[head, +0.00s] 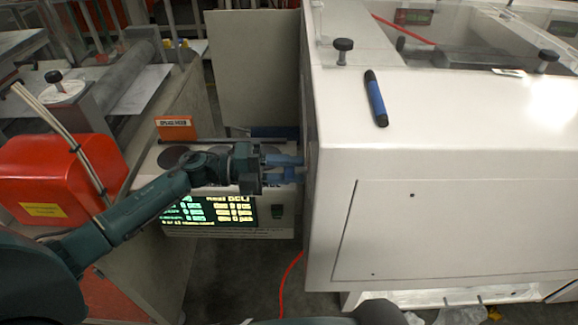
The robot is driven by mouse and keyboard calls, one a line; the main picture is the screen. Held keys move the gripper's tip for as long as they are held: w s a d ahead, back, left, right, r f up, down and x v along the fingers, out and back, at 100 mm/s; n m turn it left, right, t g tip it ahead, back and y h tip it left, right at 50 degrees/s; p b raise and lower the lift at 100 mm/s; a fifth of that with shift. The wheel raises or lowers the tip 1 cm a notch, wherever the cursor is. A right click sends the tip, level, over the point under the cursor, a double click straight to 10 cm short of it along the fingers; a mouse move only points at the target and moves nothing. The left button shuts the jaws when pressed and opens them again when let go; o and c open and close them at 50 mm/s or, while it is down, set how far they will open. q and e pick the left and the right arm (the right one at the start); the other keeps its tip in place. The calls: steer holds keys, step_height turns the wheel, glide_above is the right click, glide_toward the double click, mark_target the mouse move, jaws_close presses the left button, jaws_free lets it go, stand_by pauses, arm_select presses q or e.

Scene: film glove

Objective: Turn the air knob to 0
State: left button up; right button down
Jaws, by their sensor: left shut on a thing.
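My left gripper (300,168) reaches in from the left, with its blue fingers pointing right against the left side face of the white machine (430,160). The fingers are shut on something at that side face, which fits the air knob. The knob itself and its scale are hidden, as that face is seen nearly edge-on, so I cannot read its setting. My right gripper is not in view.
Below my left gripper stands a white unit with a lit display (210,210). A blue and black marker (376,98) lies on the machine's top. A red box (60,180) is at left. A red hose (290,280) runs along the floor gap.

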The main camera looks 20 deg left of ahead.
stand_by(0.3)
arm_select(q)
steer(key=o, duration=1)
steer(key=shift+c, duration=0.2)
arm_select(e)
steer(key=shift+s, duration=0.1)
arm_select(q)
steer(key=shift+s+a+f, duration=0.1)
steer(key=shift+a, duration=0.25)
steer(key=b+v, duration=0.3)
steer(key=v, duration=0.9)
steer(key=shift+a+b, duration=0.25)
steer(key=shift+b, duration=0.15)
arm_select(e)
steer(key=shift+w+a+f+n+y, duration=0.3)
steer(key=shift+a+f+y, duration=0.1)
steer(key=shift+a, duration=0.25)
arm_select(q)
steer(key=shift+s+d, duration=0.1)
steer(key=shift+d, duration=0.05)
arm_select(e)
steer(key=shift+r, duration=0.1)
